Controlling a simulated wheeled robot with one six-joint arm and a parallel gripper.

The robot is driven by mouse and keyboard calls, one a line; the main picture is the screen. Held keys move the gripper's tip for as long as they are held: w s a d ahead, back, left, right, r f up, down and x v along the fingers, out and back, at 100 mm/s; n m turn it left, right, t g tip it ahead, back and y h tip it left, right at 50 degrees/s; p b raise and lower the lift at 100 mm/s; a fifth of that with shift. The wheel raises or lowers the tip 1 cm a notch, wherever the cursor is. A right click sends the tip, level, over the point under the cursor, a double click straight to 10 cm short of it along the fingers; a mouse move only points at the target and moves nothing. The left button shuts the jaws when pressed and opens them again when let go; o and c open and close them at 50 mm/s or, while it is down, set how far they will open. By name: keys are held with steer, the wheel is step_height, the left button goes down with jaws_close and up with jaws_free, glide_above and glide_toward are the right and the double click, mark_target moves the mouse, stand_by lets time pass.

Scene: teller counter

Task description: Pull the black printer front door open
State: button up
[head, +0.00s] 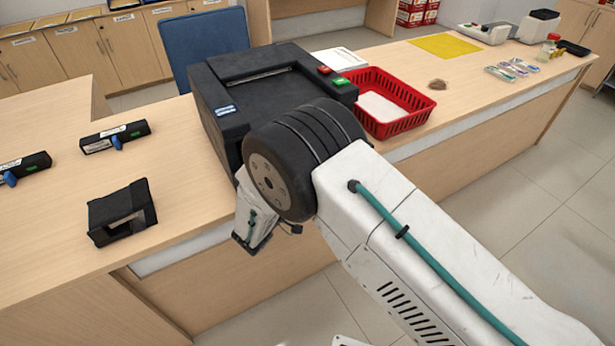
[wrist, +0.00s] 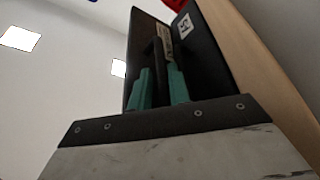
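The black printer (head: 222,128) stands on the counter in the head view, with a red and a green button on its top right. My arm hides much of its front. In the wrist view its dark front (wrist: 205,70) carries two white labels and fills the upper middle. My gripper (wrist: 160,75) shows two teal fingers there, one on each side of a dark upright bar (wrist: 156,52) that looks like the door handle. I cannot tell whether the fingers touch the bar. In the head view the fingers are hidden behind my arm. The door appears closed, as far as I can see.
A red basket (head: 391,122) holding something white stands right of the printer. A black open-fronted box (head: 121,212) and two black holders lie on the counter at left. A blue chair (head: 205,45) is behind. The floor in front of the counter is clear at right.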

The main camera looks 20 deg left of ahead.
steer(key=v, duration=0.7)
steer(key=shift+s+a, duration=0.2)
steer(key=shift+s, duration=0.15)
steer(key=shift+f, duration=0.1)
